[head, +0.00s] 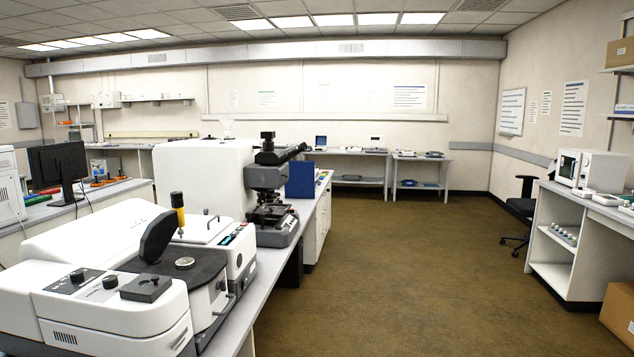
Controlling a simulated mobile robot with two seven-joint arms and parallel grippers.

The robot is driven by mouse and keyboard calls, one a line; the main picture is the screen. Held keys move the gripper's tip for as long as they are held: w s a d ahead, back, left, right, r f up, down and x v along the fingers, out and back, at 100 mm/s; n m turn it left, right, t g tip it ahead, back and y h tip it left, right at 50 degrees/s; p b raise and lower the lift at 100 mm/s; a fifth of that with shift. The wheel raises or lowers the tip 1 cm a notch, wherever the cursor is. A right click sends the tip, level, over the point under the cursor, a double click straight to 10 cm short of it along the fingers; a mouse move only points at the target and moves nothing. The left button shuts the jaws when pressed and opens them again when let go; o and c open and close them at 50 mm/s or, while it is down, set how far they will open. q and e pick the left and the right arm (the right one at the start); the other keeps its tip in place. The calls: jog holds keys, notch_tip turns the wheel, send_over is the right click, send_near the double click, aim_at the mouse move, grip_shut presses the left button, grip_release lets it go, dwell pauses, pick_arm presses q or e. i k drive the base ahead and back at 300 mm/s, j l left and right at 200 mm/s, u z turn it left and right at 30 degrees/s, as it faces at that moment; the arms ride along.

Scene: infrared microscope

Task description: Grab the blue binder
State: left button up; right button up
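A dark blue binder (300,179) stands upright on the long grey bench (262,283), just beyond and to the right of the black-and-grey microscope (268,190). The microscope stands partly in front of its left side. Neither of my grippers is in view.
A large white instrument (110,290) fills the near end of the bench. Open brown floor (400,260) lies to its right. A white shelf unit (560,245), a black chair (520,208) and a cardboard box (619,312) stand at the right. Tables (421,158) line the back wall.

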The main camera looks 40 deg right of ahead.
aim_at(300, 184)
jog(key=z, duration=1.4)
jog(key=i+j+z, duration=0.2)
jog(key=i, duration=0.3)
jog(key=i+j+z, duration=0.2)
jog(key=i, duration=0.25)
jog(key=i+j, duration=0.15)
jog(key=i, duration=0.5)
jog(key=i+j, duration=0.15)
jog(key=i, duration=6.2)
jog(key=i+u, duration=0.15)
jog(key=u, duration=0.25)
jog(key=i+u, duration=0.2)
jog(key=u, duration=0.2)
jog(key=i+u, duration=0.15)
jog(key=u, duration=0.2)
